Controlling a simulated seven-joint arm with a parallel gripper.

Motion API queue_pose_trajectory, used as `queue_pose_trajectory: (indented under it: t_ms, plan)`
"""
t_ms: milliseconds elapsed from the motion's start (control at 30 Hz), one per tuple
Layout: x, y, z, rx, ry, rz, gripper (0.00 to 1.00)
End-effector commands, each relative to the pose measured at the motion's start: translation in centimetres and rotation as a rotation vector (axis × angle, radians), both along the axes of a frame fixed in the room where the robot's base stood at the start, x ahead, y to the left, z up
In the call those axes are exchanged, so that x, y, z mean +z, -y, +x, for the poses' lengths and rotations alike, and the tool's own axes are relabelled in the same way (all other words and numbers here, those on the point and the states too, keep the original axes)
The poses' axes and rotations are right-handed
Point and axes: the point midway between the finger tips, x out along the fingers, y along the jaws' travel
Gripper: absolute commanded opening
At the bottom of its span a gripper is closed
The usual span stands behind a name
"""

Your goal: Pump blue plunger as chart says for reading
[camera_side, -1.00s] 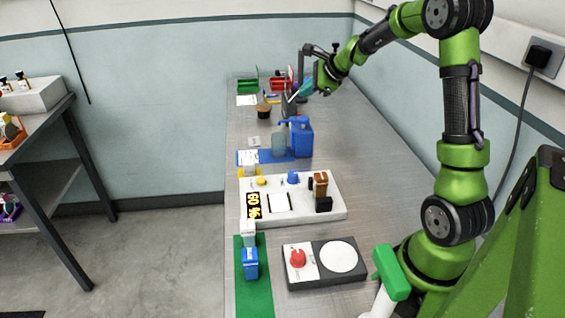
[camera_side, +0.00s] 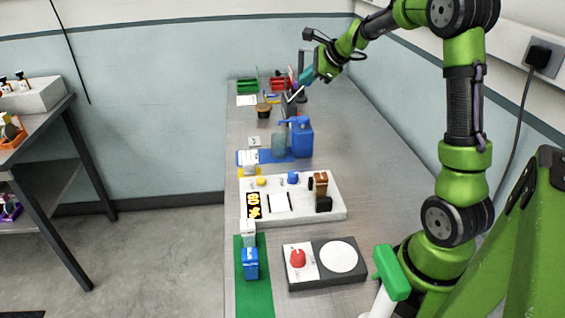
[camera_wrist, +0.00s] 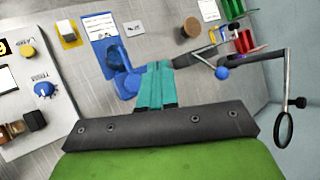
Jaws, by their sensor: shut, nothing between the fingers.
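A blue pump dispenser (camera_side: 302,138) stands on a blue mat (camera_side: 268,157) with its spout over a clear cup (camera_side: 279,146); its top shows in the wrist view (camera_wrist: 125,84). A printed white card (camera_side: 247,157) lies on the mat's left end and shows in the wrist view (camera_wrist: 98,27), its text too small to read. A smaller card (camera_side: 254,141) lies beside the mat. My gripper (camera_side: 302,82), with teal fingers, is shut and empty, raised above the table beyond the dispenser. In the wrist view, the fingers (camera_wrist: 158,66) appear beside the dispenser.
A white panel (camera_side: 335,212) with a lit display, a blue knob (camera_side: 293,178) and a brown block stands nearer. A grey unit with a red button (camera_side: 298,258) is in front. Green (camera_side: 247,85) and red bins stand at the back. A blue ball (camera_wrist: 222,72) is near my fingers.

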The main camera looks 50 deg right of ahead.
Motion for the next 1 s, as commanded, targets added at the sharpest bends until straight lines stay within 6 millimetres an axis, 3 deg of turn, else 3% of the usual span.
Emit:
queue_pose_trajectory:
  t_ms: [433, 1000]
  plan:
    - [-0.8, 0.0, 0.0, -0.001, -0.003, 0.005, 0.00]
    - [-7.9, 0.0, 0.0, -0.001, -0.003, 0.003, 0.00]
